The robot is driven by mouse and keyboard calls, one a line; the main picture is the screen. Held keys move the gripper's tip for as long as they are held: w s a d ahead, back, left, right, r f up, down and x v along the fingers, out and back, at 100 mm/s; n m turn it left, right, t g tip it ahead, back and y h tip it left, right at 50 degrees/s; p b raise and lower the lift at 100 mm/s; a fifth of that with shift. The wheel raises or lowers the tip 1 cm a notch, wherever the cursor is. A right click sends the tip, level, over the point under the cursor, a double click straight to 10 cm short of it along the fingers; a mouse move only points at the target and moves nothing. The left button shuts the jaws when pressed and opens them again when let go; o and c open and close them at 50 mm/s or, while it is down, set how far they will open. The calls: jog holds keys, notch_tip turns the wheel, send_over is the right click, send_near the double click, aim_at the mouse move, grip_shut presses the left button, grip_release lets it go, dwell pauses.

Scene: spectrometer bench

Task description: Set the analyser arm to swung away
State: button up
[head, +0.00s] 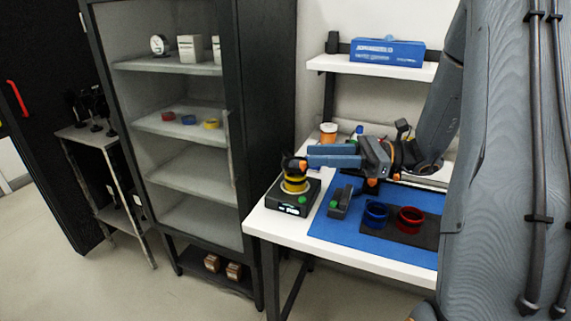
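A black instrument (292,203) with a small lit display and a green button stands on the left end of the white bench. A yellow ring (295,184) sits on top of it, with a dark part with orange marks (291,164) above. This upper part may be the analyser arm; I cannot tell its setting. My gripper (309,155) points left, its blue-grey fingers level and their tips close beside that upper part. Whether they touch it, and how far apart they are, I cannot tell.
A low dark block (340,203) with a green knob stands right of the instrument. A blue ring (375,214) and a red ring (409,220) lie on a dark pad on the blue mat (330,231). A glass-fronted cabinet (185,130) stands left. Bottles stand behind my gripper.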

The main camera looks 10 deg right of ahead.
jog(key=shift+w+a+f, duration=0.4)
jog(key=shift+a, duration=0.9)
jog(key=shift+w+a+f, duration=0.4)
jog(key=shift+a, duration=0.85)
jog(key=shift+w+a+f, duration=0.4)
jog(key=shift+a, duration=0.9)
grip_shut()
